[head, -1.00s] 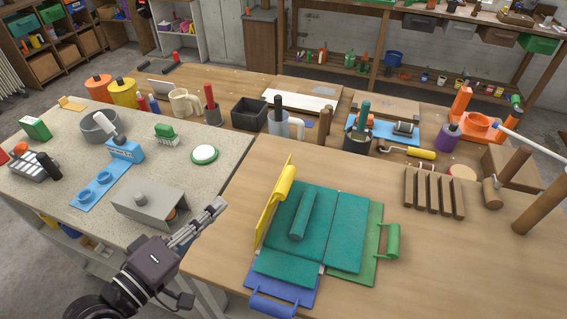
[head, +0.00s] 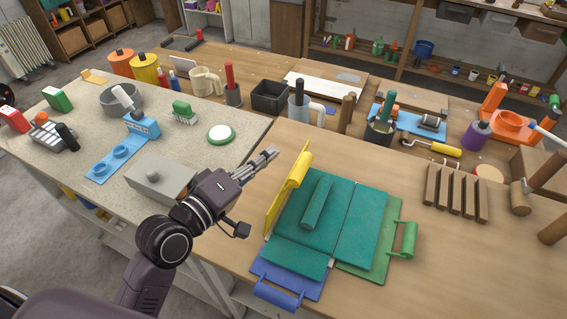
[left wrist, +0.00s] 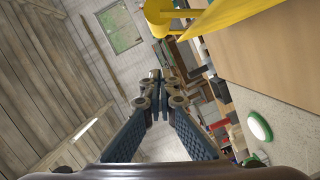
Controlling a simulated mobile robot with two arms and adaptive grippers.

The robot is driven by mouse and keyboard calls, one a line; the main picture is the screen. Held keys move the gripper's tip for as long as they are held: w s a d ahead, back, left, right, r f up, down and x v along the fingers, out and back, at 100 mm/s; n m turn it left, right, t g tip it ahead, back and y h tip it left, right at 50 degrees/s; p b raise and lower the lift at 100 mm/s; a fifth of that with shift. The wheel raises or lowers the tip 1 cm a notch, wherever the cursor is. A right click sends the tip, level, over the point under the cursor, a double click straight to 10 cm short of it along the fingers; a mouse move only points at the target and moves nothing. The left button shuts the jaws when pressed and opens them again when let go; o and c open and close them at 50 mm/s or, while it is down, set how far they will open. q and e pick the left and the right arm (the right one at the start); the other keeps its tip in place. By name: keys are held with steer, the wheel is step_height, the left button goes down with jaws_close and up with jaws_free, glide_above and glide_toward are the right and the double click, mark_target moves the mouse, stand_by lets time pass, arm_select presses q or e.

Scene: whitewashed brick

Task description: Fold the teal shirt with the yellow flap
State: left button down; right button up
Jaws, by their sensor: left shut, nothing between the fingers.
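The teal shirt (head: 358,222) lies on the wooden table over a folding board. The board's yellow flap (head: 280,200) stands raised and tilted along the shirt's left side, with a roll-shaped handle on its upper edge. A teal roll-shaped piece (head: 316,203) lies on the shirt. A green flap (head: 397,238) lies flat at the right, and a blue flap (head: 282,281) lies at the front. My left gripper (head: 272,154) is shut and empty, left of the yellow flap and apart from it. The left wrist view also shows the yellow flap (left wrist: 235,18) above the shut fingers (left wrist: 155,82).
A grey box (head: 160,180) and a white-and-green round dish (head: 221,135) are on the speckled table at left. Behind stand a black bin (head: 269,97), a mug (head: 205,82) and several tools. A slatted wooden rack (head: 457,193) stands at right.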

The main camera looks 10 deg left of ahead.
mark_target(296, 181)
arm_select(q)
steer(key=shift+s+d+f+p, duration=0.1)
steer(key=shift+d+f, duration=0.2)
steer(key=shift+d, duration=0.35)
steer(key=shift+s+d+f+p, duration=0.1)
steer(key=shift+d+f, duration=0.15)
steer(key=shift+d, duration=0.35)
steer(key=shift+s+d+f+p, duration=0.1)
steer(key=shift+d+f, duration=0.2)
steer(key=shift+d, duration=0.35)
steer(key=d+p, duration=0.1)
steer(key=d+m+p, duration=0.1)
steer(key=d+p, duration=0.1)
steer(key=shift+s+d+f+y+p, duration=0.15)
steer(key=shift+s+f+y+p, duration=0.05)
steer(key=shift+s+y+p, duration=0.1)
steer(key=shift+s+d+f, duration=0.1)
steer(key=shift+d+f, duration=0.1)
steer(key=shift+d, duration=0.15)
